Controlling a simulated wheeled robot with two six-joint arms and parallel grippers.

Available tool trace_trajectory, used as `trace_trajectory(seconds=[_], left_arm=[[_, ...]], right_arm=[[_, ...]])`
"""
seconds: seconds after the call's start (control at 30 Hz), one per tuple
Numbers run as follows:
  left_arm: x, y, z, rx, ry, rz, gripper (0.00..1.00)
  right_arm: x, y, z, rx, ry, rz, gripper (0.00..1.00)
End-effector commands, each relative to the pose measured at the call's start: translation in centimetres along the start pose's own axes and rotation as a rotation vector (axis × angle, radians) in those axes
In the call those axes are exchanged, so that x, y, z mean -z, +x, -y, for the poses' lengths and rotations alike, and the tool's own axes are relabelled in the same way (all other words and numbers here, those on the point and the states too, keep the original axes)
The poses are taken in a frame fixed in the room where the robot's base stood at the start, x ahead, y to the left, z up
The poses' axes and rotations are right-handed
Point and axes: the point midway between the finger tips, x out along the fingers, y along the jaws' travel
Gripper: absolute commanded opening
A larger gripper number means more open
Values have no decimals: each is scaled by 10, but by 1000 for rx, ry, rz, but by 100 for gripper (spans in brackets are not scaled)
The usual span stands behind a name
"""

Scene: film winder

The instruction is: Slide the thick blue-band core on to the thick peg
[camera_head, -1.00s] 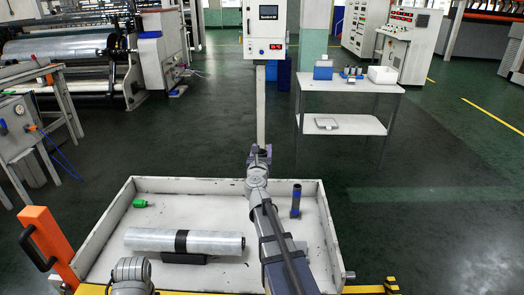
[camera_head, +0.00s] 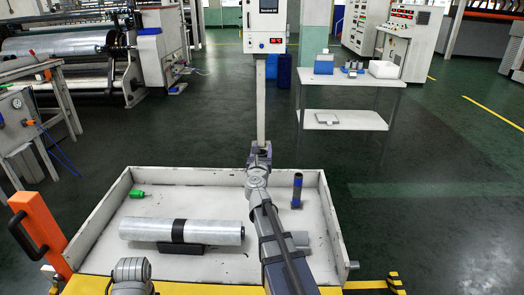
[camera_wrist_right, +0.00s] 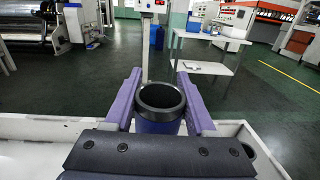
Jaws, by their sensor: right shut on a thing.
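My right gripper (camera_wrist_right: 163,108) is shut on a short, wide tube with a dark rim and a blue body, the blue-band core (camera_wrist_right: 160,122). In the right wrist view its open top end shows between the two purple fingers. In the head view my right gripper (camera_head: 258,151) is small, beyond the tray's far wall, and the core in it is hard to make out. A thinner dark tube with a blue band (camera_head: 297,190) stands upright in the tray to its right. I cannot make out the thick peg. My left gripper is out of view; only part of its arm shows.
A white tray (camera_head: 205,174) holds a wrapped film roll (camera_head: 215,234) on a black rest and a green object (camera_head: 138,194). A post with a control panel (camera_head: 264,25) stands behind. A white side table (camera_head: 350,82) stands at back right. Open green floor lies between.

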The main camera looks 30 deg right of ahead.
Motion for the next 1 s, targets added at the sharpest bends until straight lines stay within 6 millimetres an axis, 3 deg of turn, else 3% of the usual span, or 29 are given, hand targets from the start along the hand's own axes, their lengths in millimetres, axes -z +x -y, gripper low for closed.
trace_trajectory(seconds=[0.57, 1.0], left_arm=[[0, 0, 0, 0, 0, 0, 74], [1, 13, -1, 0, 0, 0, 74]], right_arm=[[0, 0, 0, 0, 0, 0, 0], [13, 0, 0, 0, 0, 0, 0]])
